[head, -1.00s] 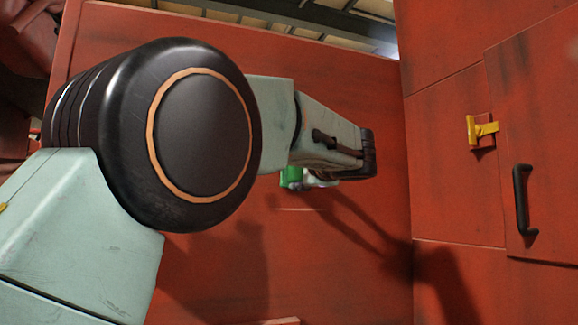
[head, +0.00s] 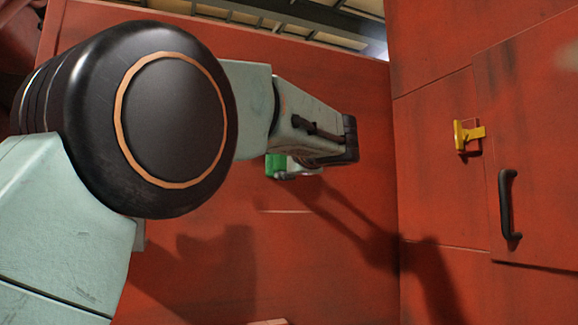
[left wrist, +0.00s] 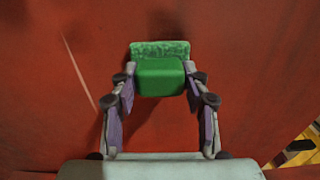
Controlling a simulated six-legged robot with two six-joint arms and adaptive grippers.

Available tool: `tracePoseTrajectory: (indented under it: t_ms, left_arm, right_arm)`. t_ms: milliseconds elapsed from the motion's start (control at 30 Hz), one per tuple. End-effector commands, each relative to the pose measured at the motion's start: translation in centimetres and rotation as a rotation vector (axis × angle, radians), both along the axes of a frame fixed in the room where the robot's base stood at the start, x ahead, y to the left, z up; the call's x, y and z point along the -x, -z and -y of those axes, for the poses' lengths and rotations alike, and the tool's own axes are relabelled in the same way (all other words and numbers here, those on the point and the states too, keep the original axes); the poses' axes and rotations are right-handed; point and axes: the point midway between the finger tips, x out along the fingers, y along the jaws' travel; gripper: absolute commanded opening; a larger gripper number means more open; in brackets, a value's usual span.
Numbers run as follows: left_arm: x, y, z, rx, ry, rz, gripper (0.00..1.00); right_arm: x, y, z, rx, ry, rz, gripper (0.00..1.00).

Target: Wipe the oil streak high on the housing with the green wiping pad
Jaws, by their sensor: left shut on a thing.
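The green wiping pad (left wrist: 160,77) is held between the two fingers of my left gripper (left wrist: 159,85), which is shut on it. In the left wrist view the pad's lighter, textured face is toward the red housing (left wrist: 50,100); I cannot tell whether it touches. In the head view the pad (head: 275,166) shows only in part, behind my left wrist, close to the red panel (head: 330,240). I cannot make out an oil streak for certain; a thin pale line (head: 285,211) lies on the panel below the pad. My right gripper is not in view.
On the right, a red wall has a door with a black handle (head: 507,205) and a yellow latch (head: 467,136). Yellow and black striping (left wrist: 296,150) shows at the lower right of the left wrist view. My left arm covers much of the head view's left side.

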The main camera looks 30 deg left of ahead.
Motion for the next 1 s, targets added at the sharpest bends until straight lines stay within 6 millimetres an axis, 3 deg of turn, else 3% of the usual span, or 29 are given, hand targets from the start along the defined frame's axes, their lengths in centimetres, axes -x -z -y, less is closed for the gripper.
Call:
tracePoseTrajectory:
  t_ms: [233,1000]
  left_arm:
    - [1.5,0.4,-1.5,0.002,-0.001,0.001,0.21]
    - [5.1,0.4,-4.3,0.003,-0.002,0.000,0.21]
  right_arm:
    - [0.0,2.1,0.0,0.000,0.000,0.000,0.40]
    - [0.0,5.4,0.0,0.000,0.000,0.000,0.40]
